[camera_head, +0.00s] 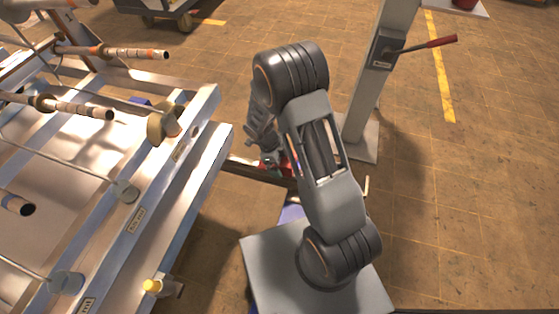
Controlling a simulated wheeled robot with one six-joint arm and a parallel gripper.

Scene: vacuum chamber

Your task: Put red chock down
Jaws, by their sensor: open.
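My arm reaches up and then bends down, and my gripper (270,158) hangs low at its far end, partly hidden by my own arm links. A small red thing, which looks like the red chock (288,166), shows right beside the gripper, low near the foot of the grey post. Most of it is hidden behind the arm. My gripper is open. I cannot tell whether its fingers touch the red thing.
A large metal frame (190,185) with pipes fills the left side. A grey post (370,95) with a red-handled lever (428,45) stands right of the gripper. A cart (160,8) stands at the back. The brown tiled floor (480,200) is clear on the right.

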